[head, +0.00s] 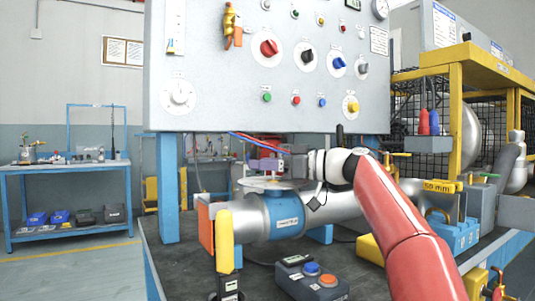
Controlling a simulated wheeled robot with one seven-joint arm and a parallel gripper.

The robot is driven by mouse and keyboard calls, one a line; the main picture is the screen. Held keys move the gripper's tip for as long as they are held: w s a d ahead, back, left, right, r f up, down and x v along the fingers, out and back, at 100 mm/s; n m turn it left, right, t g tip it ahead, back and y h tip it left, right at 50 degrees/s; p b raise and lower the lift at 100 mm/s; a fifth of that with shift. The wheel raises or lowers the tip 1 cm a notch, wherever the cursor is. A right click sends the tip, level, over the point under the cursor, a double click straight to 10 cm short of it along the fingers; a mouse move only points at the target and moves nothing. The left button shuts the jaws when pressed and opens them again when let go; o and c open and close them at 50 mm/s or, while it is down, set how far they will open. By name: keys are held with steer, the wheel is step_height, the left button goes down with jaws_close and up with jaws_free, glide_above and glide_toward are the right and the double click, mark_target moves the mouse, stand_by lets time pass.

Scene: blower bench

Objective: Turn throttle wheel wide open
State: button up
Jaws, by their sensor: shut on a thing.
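The throttle wheel (284,185) is a pale, flat disc lying level on top of the blue valve body (285,218) in the grey pipe. My red arm reaches in from the lower right, and its white wrist ends over the wheel. My gripper (270,176) is small in view, at the wheel's upper side, and is shut on the wheel. The fingertips are too small to make out clearly, and part of the wheel is hidden behind the gripper. How far the wheel is turned cannot be told.
A grey control panel (215,100) with coloured knobs hangs above the pipe. A yellow-handled lever (225,240) and an orange plate (206,227) stand left of the valve. A button box (311,281) lies in front. A yellow frame (456,120) stands at right.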

mark_target(301, 181)
steer(key=n+g+p, duration=0.1)
steer(key=g+p, duration=0.1)
steer(key=n+g+p, duration=0.1)
steer(key=g+p, duration=0.1)
steer(key=shift+s+r+n+y, duration=0.15)
steer(key=shift+r+n+y, duration=0.15)
steer(key=shift+y, duration=0.1)
steer(key=shift+s+f+n+g+p, duration=0.1)
steer(key=shift+f+n+g+p, duration=0.1)
steer(key=shift+n+g+p, duration=0.5)
steer(key=shift+f+g, duration=0.1)
steer(key=shift+g, duration=0.2)
steer(key=o, duration=1)
steer(key=d, duration=0.7)
steer(key=shift+d, duration=0.35)
steer(key=shift+d, duration=0.1)
